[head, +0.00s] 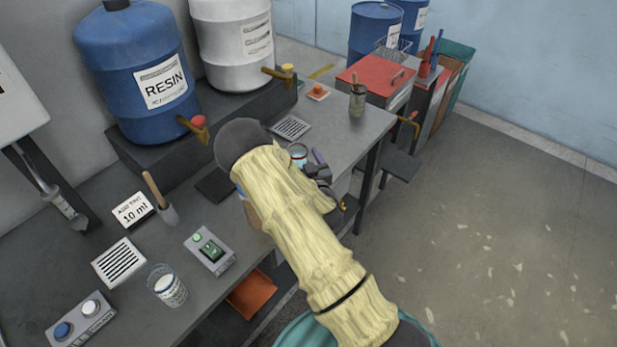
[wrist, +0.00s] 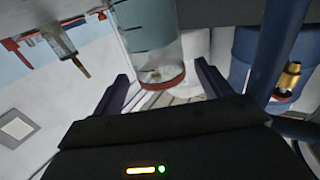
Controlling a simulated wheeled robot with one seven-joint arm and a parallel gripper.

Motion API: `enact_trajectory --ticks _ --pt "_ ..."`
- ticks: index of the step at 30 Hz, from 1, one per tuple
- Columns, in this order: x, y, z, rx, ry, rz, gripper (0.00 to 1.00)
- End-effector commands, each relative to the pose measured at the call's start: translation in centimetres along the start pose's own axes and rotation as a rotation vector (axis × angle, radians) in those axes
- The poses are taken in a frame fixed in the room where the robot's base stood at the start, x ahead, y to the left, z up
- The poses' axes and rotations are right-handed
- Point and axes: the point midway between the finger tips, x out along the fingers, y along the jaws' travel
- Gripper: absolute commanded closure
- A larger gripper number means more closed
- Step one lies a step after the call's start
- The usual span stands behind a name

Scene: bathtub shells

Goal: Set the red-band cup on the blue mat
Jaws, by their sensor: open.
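The red-band cup (wrist: 155,50) is clear with dark graduation marks and a red ring. In the wrist view it stands between the spread fingers of my gripper (wrist: 163,80), with gaps at the sides. In the head view the cup (head: 298,150) shows just past my arm on the far bench, partly hidden. My gripper (head: 319,168) is open beside it there, one dark finger showing. I cannot make out the blue mat clearly; a small blue sliver shows at my arm's left edge, and my arm covers the bench around it.
A measuring cup (head: 167,287) with white contents stands on the near bench, by a green-switch box (head: 209,251) and a vent grille (head: 119,262). The resin drum (head: 140,70) and white drum (head: 235,40) stand behind on a raised ledge. A glass jar (head: 357,101) stands farther right.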

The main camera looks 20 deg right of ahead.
Motion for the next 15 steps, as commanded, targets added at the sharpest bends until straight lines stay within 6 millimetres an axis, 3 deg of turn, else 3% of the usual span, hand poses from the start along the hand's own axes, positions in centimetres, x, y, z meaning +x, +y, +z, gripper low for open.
enact_trajectory --ticks 9,15 --pt "-5.4 0.0 0.3 0.001 -0.002 0.002 0.23" --pt "-7.0 0.0 0.1 0.001 0.0 0.001 0.23"
